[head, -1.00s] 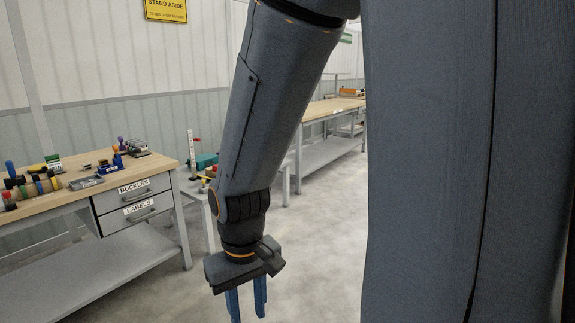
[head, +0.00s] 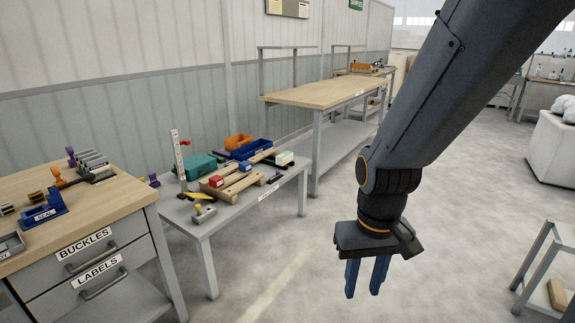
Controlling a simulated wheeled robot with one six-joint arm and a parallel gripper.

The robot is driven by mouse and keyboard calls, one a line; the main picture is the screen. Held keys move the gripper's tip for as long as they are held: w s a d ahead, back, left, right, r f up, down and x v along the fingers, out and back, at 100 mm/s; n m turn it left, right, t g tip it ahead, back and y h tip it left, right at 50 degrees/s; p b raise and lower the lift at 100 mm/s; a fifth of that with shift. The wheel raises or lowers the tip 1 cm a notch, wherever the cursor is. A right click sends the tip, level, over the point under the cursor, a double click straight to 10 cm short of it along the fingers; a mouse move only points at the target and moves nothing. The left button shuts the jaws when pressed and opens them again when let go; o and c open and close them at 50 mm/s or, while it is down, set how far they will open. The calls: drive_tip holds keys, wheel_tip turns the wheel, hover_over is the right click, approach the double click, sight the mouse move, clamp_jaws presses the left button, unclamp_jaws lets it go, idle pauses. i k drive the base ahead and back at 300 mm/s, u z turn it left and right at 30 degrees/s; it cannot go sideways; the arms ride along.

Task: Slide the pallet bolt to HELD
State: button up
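My gripper (head: 364,290) hangs fingers down over open floor, right of the low grey table. Its two blue fingers are apart with nothing between them. A small wooden pallet (head: 238,186) with red and blue blocks on it lies on the low table. My gripper is well apart from all of these.
The low grey table (head: 236,215) also carries a teal case (head: 196,166), a blue bin (head: 252,149) and an upright white post (head: 179,155). A drawer bench (head: 110,205) stands at left, a long workbench (head: 325,92) behind. The floor between is clear.

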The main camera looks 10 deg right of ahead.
sight(278, 174)
drive_tip(key=z, duration=0.05)
drive_tip(key=i, duration=3.4)
drive_tip(key=u, duration=0.5)
